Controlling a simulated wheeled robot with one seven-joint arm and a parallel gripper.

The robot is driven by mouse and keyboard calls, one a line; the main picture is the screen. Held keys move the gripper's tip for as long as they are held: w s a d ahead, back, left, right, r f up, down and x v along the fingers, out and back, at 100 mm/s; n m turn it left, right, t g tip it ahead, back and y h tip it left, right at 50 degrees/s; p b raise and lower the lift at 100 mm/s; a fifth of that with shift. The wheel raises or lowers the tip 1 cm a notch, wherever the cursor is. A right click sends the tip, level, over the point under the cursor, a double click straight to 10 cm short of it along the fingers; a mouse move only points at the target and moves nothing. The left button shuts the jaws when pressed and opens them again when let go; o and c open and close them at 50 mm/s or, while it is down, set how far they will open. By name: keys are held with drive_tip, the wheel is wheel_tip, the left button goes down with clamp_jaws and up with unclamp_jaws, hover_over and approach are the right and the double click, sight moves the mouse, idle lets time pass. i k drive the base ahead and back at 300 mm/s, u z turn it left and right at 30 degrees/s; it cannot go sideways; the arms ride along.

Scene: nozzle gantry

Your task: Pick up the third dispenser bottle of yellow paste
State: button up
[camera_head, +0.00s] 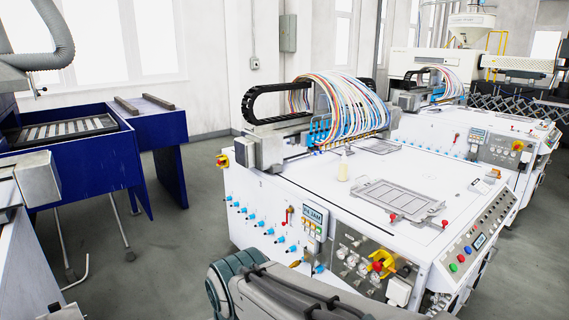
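I cannot make out any other paste bottle, so I cannot tell whether this is the third one. Part of my dark grey arm shows at the bottom edge, in front of the machine. My gripper is not in view.
The nozzle gantry (268,140) with bundled coloured hoses stands at the back of the machine top. Valves, knobs and a control panel (478,243) line its front. A similar machine stands behind. A blue bench (90,165) is at left, with grey floor between.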

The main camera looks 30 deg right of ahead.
sight(343, 164)
drive_tip(key=i, duration=1.55)
drive_tip(key=z, duration=0.7)
drive_tip(key=i, duration=1.25)
drive_tip(key=z, duration=1.6)
drive_tip(key=i, duration=0.75)
drive_tip(key=z, duration=0.55)
